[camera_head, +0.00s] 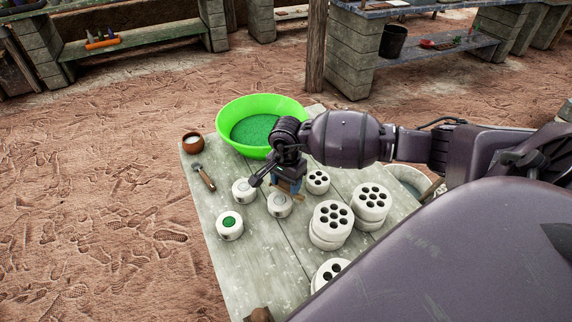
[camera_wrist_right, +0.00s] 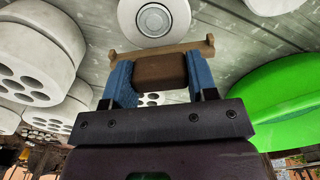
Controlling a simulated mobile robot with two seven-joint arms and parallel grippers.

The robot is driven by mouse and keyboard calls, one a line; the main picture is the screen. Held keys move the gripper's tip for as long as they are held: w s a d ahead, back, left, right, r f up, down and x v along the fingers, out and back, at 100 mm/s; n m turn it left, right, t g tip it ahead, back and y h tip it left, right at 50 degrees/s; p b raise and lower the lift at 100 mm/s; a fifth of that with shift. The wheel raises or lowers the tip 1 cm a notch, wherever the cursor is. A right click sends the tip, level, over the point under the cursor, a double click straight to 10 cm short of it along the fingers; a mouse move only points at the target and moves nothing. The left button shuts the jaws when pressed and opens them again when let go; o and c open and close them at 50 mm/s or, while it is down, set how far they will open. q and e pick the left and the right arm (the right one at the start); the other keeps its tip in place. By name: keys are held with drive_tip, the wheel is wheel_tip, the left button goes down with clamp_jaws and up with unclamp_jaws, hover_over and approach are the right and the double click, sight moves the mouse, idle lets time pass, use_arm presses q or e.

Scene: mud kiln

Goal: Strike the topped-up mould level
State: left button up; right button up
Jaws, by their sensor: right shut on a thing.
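My right gripper (camera_head: 287,180) is shut on a wooden strike tool, over the table near the small white moulds. In the right wrist view the blue fingers (camera_wrist_right: 148,80) grip its brown block (camera_wrist_right: 160,70), with a pale wooden bar (camera_wrist_right: 165,48) across the front. One white mould (camera_head: 230,225) shows a green fill in its round opening. Two other small white moulds, one (camera_head: 243,191) beside the gripper and one (camera_head: 280,206) just below it, have greyish centres. A white mould with a grey centre (camera_wrist_right: 154,18) lies beyond the bar in the wrist view. My left gripper is not in view.
A bright green basin (camera_head: 240,112) of green material stands at the back of the grey table (camera_head: 215,265). Several white blocks with holes (camera_head: 332,220) stand to the right. A small brown pot (camera_head: 193,142) and a wooden-handled hammer (camera_head: 205,178) lie at the left edge.

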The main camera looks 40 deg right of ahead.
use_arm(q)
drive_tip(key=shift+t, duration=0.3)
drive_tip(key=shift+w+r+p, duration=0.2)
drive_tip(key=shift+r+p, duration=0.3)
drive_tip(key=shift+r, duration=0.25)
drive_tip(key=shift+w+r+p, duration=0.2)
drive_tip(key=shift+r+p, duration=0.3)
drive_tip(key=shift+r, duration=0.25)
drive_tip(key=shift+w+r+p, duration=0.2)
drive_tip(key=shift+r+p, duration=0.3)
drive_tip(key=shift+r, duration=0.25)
use_arm(e)
drive_tip(key=shift+r, duration=3.55)
